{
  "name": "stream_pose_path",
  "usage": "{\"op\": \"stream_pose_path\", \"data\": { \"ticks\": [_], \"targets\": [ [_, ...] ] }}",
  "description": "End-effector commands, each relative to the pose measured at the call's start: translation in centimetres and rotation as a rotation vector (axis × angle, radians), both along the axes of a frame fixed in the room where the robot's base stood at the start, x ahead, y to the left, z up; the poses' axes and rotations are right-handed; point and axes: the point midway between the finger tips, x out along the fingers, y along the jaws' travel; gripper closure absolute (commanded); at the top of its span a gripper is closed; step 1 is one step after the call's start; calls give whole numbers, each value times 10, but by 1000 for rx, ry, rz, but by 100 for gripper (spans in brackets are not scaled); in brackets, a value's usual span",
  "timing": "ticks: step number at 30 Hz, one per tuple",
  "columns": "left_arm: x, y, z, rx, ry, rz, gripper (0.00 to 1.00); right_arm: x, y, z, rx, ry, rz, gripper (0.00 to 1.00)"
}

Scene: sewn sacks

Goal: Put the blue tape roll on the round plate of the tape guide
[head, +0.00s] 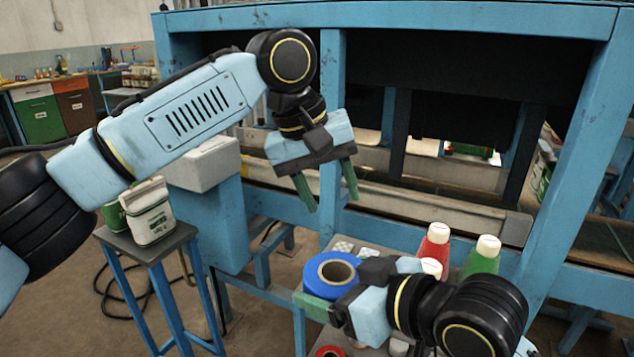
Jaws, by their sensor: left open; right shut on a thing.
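The blue tape roll (321,268) has a brown core and shows at the lower middle of the head view, tilted so its hole faces up. My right gripper (318,304) comes in from the lower right and is shut on the near side of the roll. One green finger shows; the other is hidden. My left gripper (330,202) is open and empty, above and behind the roll, with its two green fingers pointing down. I cannot make out the tape guide or its round plate.
Red (432,250) and green (481,262) thread cones stand right of the roll, behind my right arm. A red roll (330,352) shows at the bottom edge. A blue machine frame (333,120) rises behind. A stool (150,245) with small sacks (150,212) is at left.

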Motion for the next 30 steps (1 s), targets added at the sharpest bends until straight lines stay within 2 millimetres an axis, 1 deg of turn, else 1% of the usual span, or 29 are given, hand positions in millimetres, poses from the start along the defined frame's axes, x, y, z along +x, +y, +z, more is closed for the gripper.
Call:
{"op": "stream_pose_path", "data": {
  "ticks": [1,3,6,9,12,14,17,20,24,30],
  "targets": [
    [-16,1,14,55,6,-6,51,0,0,0,1,-1,0,43],
    [-35,6,26,130,28,-2,51,0,0,0,1,-1,0,43],
    [-58,14,39,222,50,11,51,0,0,0,1,-1,0,43],
    [-72,20,47,288,64,25,51,0,0,0,1,-1,0,43],
    [-80,24,50,325,71,34,51,0,0,0,1,-1,0,43],
    [-81,25,49,335,72,37,51,0,0,0,1,-1,0,43],
    [-82,26,40,339,74,38,51,0,0,0,1,-1,0,43],
    [-82,27,24,338,77,38,51,0,0,0,1,-1,0,43],
    [-82,26,-3,338,76,37,51,0,0,0,1,-1,0,43],
    [-82,26,-39,336,75,38,51,0,0,0,1,-1,0,43]
  ]
}}
